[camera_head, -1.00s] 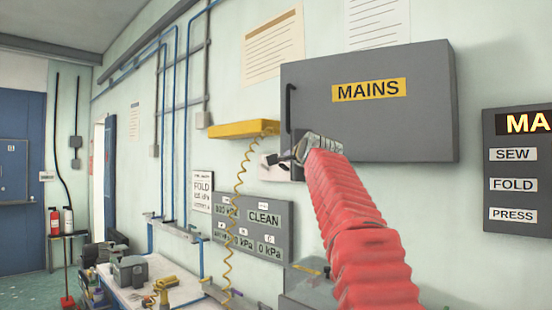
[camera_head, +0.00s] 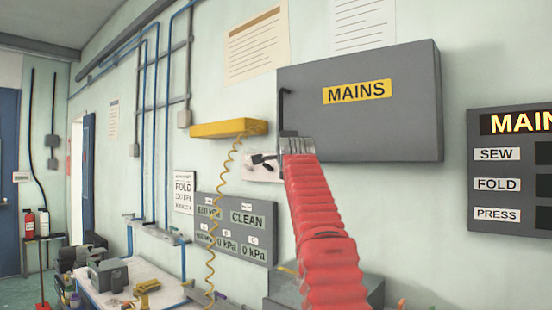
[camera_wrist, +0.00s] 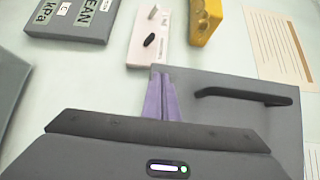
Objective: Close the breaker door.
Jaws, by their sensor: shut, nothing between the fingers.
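The grey breaker door (camera_head: 395,125) has a yellow MAINS label and a black handle (camera_head: 285,105) near its left edge. It looks flush with its box on the wall, and I see no gap at its edges. In the wrist view, the door (camera_wrist: 225,118) and handle (camera_wrist: 243,96) lie to the right. My gripper (camera_wrist: 160,76) is shut and empty, its purple fingers over the door's lower left corner. I cannot tell whether they touch it. In the head view, the fingers are mostly hidden by my red-sleeved arm.
A yellow box (camera_head: 226,128) with a coiled cord and a small pale plate (camera_head: 257,172) are left of the door. A grey gauge panel (camera_head: 237,228) is below. A dark sign (camera_head: 512,172) hangs right. A cluttered bench (camera_head: 135,290) stands lower left.

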